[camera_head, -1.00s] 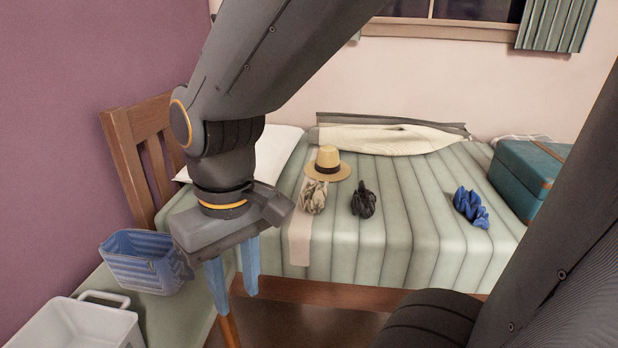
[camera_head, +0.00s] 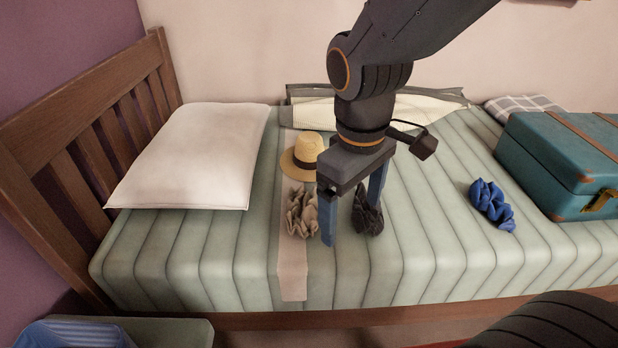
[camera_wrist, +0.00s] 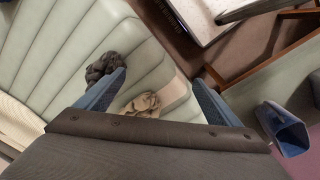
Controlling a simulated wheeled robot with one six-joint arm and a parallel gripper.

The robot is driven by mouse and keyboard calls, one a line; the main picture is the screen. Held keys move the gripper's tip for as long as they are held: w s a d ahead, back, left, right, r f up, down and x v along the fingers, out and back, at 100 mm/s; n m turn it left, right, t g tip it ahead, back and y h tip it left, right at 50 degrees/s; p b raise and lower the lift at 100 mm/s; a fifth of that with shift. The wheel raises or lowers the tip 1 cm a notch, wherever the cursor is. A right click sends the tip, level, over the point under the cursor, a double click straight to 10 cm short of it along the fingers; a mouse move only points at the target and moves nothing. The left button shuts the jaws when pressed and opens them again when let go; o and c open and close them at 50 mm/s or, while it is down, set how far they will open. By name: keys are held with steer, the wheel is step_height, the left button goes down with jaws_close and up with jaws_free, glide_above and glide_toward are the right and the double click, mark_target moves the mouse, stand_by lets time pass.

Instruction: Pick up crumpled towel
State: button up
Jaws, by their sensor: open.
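Three crumpled cloths lie on the striped bed (camera_head: 440,255); I cannot tell which is the towel. The beige one (camera_head: 301,212) is left of my gripper (camera_head: 352,222), partly behind its left finger. The black one (camera_head: 367,212) is by the right finger, which covers part of it. The blue one (camera_head: 491,206) lies farther right. My gripper is open and empty, pointing down above the bed. In the wrist view the beige cloth (camera_wrist: 143,104) shows between the fingers, and the black cloth (camera_wrist: 103,65) shows beside the left finger.
A straw hat (camera_head: 303,154) sits just behind the beige cloth. A white pillow (camera_head: 195,155) is at left, by the wooden headboard (camera_head: 90,125). A teal suitcase (camera_head: 560,165) stands at right. A blue basket (camera_head: 70,335) is at lower left. The bed's front middle is clear.

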steer(key=w+n+t+p, duration=0.1)
steer(key=w+n+p, duration=0.2)
steer(key=w+n, duration=0.35)
steer(key=n+t+p, duration=0.2)
steer(key=n+p, duration=0.4)
steer(key=n, duration=1.4)
glide_above(301, 200)
steer(key=s, duration=0.2)
steer(key=shift+m, duration=0.25)
step_height(301, 200, down, 8)
steer(key=shift+r, duration=0.15)
steer(key=shift+w+a+f+b, duration=0.15)
steer(key=shift+f+b, duration=0.1)
steer(key=shift+b, duration=0.05)
steer(key=shift+w+f+n+b, duration=0.3)
steer(key=shift+f+n+b, duration=0.15)
steer(key=shift+f, duration=0.45)
steer(key=shift+b+x, duration=1.75)
steer(key=shift+x, duration=1.15)
